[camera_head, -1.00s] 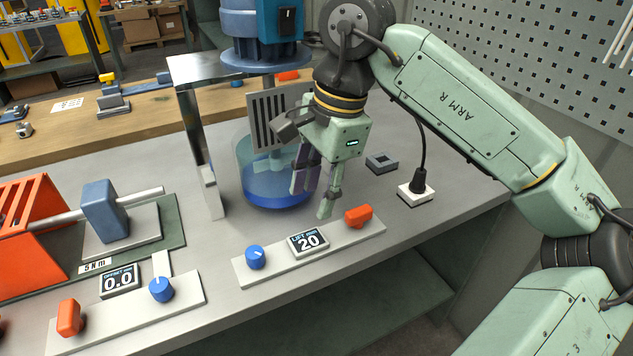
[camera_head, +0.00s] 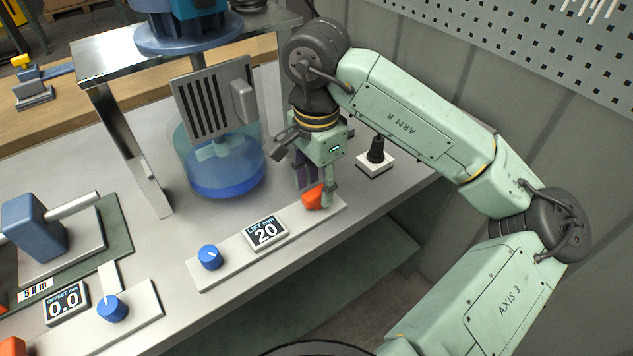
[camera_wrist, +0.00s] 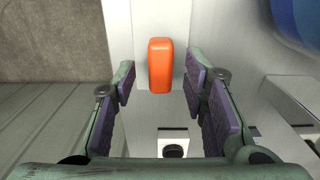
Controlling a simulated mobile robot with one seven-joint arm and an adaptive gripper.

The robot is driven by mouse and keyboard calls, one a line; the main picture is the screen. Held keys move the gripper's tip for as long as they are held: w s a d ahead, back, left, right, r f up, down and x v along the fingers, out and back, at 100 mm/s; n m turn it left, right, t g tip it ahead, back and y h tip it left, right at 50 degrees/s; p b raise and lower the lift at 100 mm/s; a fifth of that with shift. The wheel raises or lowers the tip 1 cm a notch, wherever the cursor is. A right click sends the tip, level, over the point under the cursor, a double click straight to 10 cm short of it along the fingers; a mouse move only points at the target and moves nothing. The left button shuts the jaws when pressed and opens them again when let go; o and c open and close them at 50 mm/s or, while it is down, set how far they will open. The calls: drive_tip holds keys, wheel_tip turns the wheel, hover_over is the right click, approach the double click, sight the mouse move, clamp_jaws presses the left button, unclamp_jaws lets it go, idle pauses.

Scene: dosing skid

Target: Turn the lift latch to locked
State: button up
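The lift latch is an orange handle (camera_head: 313,197) at the right end of the light panel (camera_head: 222,270), beside the display reading "LIFT mm 20" (camera_head: 266,232). In the wrist view the orange latch (camera_wrist: 160,64) stands between and just beyond my fingertips, its long side running up and down the picture. My gripper (camera_wrist: 160,85) is open, with purple pads to the left and right of the latch and a gap on each side. In the head view my gripper (camera_head: 316,188) points down at the latch, and a finger hides part of it.
A blue knob (camera_head: 210,257) sits left on the same panel. The mixer tank with blue liquid (camera_head: 225,180) stands behind it. A black plug on a white base (camera_head: 375,164) is to the right. Another panel with a blue knob (camera_head: 111,307) lies at lower left.

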drive_tip(key=shift+f, duration=0.65)
drive_tip(key=shift+c, duration=0.6)
clamp_jaws()
